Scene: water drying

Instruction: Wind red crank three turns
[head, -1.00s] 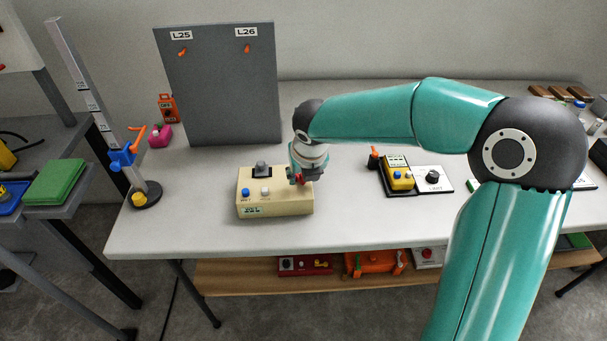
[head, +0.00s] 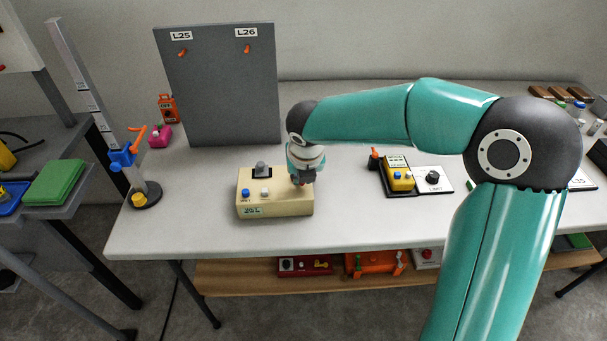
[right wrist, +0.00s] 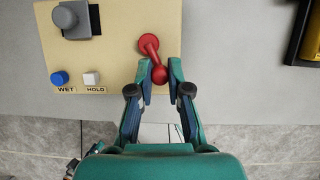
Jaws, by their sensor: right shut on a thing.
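The red crank (right wrist: 150,46) is on the right part of a cream box's top face in the right wrist view. Its arm runs down and slightly right from the hub to a round knob (right wrist: 159,74). My right gripper (right wrist: 160,70) is shut on that knob, one finger on each side. In the head view my right gripper (head: 302,181) is over the right end of the cream box (head: 275,207) and hides the crank. My left gripper is not in view.
The box also carries a grey knob (right wrist: 76,18), a blue WET button (right wrist: 59,78) and a white HOLD button (right wrist: 92,79). A grey panel (head: 221,85) stands behind it. A yellow device (head: 401,182) sits to the right, with clear table between.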

